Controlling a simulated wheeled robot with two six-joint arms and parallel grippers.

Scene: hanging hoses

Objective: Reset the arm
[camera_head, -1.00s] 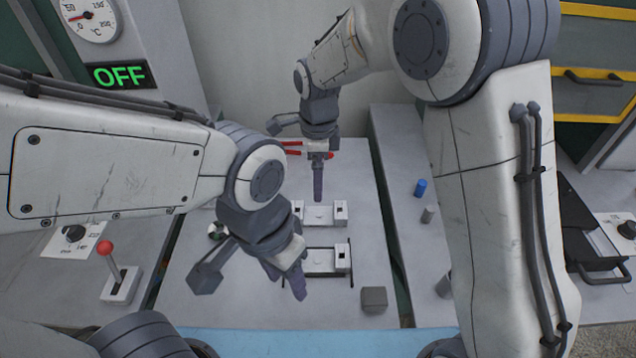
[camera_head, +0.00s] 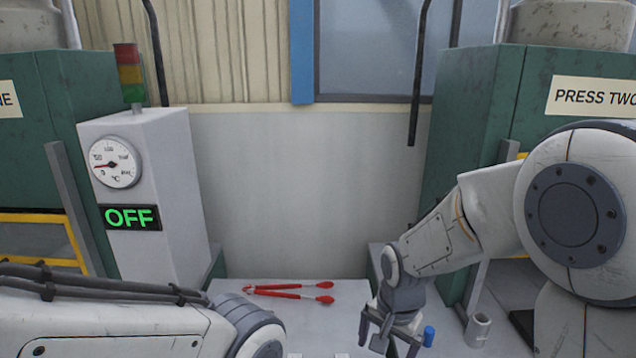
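My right gripper (camera_head: 392,346) is at the bottom edge of the view, right of centre, pointing down. Its fingers are spread apart, with nothing seen between them. My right arm reaches in from the right side. My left arm's link shows at the bottom left, but its gripper is out of view. Red tongs (camera_head: 288,291) lie on the grey worktop (camera_head: 232,290), left of my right gripper and apart from it.
A blue cylinder (camera_head: 428,336) is just right of my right gripper. A grey cylinder (camera_head: 478,328) stands farther right. A grey panel (camera_head: 150,190) with a dial and a green OFF sign (camera_head: 130,217) stands at the left. Green presses (camera_head: 462,130) flank the back wall.

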